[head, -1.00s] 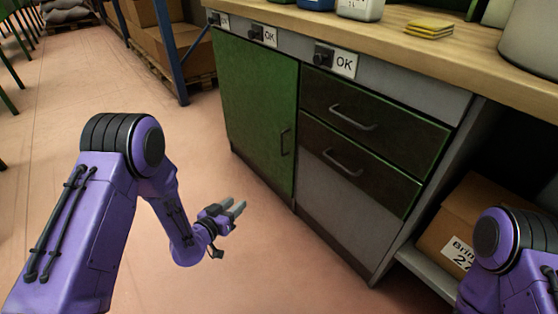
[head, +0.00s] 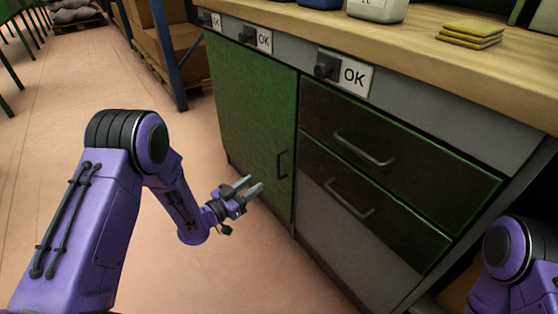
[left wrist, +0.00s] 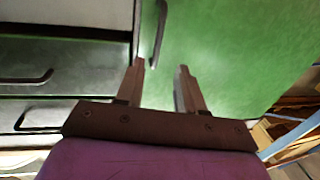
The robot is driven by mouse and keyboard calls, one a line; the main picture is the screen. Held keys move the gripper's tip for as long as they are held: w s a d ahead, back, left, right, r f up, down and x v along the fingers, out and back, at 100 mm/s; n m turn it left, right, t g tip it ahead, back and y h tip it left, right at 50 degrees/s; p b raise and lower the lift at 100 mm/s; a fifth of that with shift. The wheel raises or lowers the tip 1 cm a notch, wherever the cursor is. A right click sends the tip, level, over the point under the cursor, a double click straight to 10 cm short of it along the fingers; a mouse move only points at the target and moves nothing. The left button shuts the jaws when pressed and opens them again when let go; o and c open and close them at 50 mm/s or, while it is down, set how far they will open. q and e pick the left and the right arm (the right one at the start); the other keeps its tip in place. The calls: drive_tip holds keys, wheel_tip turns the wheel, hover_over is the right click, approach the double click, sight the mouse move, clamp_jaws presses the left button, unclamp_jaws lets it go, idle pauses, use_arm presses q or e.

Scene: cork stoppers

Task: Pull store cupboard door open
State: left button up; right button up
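The store cupboard door (head: 250,120) is green and shut flush with the cabinet front. Its dark vertical handle (head: 283,164) is near the door's right edge. My left gripper (head: 249,184) is open and empty, in front of the door and a little left of and below the handle, apart from it. In the left wrist view the two fingers (left wrist: 160,78) point at the green door (left wrist: 235,50), and the handle (left wrist: 159,32) lies ahead of them, nearer the left finger. My right arm shows at the lower right of the head view, but its gripper is out of view.
Two dark drawers (head: 400,145) with bar handles are right of the door. The wooden worktop (head: 420,50) above carries yellow pads (head: 470,33) and containers. Shelving with a blue post (head: 167,55) stands behind at left. The floor (head: 90,90) left of the cabinet is clear.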

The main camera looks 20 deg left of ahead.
use_arm(q)
drive_tip(key=b+x, duration=0.3)
drive_tip(key=x, duration=0.7)
use_arm(e)
drive_tip(key=f, duration=0.1)
drive_tip(key=s+f, duration=0.1)
drive_tip(key=f, duration=0.1)
drive_tip(key=shift+s+a+n+g+y, duration=0.1)
drive_tip(key=shift+a+n+g+y, duration=0.1)
drive_tip(key=shift+n+g+y, duration=0.15)
use_arm(q)
drive_tip(key=shift+d+r, duration=0.1)
clamp_jaws()
